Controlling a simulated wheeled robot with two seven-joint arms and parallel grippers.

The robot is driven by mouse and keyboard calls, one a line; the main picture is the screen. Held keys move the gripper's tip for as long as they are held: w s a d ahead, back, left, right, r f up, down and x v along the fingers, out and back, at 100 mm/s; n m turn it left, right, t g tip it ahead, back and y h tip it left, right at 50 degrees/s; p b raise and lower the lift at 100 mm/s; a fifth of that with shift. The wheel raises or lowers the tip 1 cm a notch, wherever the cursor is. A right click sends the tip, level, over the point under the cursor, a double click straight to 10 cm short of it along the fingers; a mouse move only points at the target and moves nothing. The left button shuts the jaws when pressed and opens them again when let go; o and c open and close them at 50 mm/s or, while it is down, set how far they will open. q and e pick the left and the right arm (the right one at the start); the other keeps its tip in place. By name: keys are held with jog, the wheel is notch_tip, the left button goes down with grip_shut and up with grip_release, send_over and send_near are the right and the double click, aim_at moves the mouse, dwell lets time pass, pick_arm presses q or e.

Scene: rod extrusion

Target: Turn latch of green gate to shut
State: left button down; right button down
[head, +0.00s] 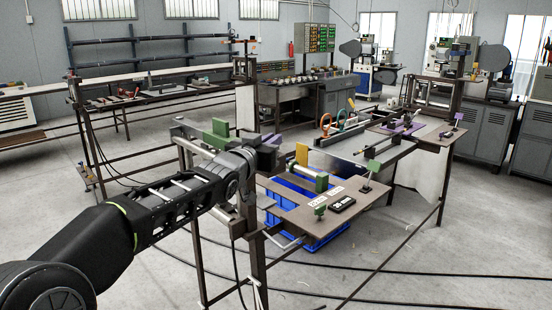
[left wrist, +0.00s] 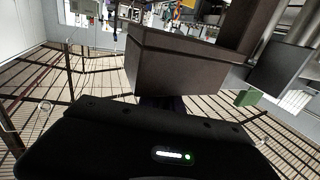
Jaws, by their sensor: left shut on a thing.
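A green upright plate (head: 220,127), apparently part of the green gate, stands at the near left end of the machine line in the head view. A lower green piece (head: 214,140) sits beside it. My left gripper (head: 264,153) is just right of these, by purple parts (head: 270,139) at the frame. It is shut on a small part, apparently the latch; its jaws and body mostly hide that part. In the left wrist view a grey-brown metal block (left wrist: 178,68) fills the space before the gripper, and a small green piece (left wrist: 247,98) shows at right. My right gripper is not in view.
Cables cross the open floor (head: 450,250) at right.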

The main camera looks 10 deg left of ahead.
pick_arm(q)
jog(key=shift+d, duration=0.1)
jog(key=shift+r, duration=0.1)
jog(key=c, duration=1.5)
grip_release()
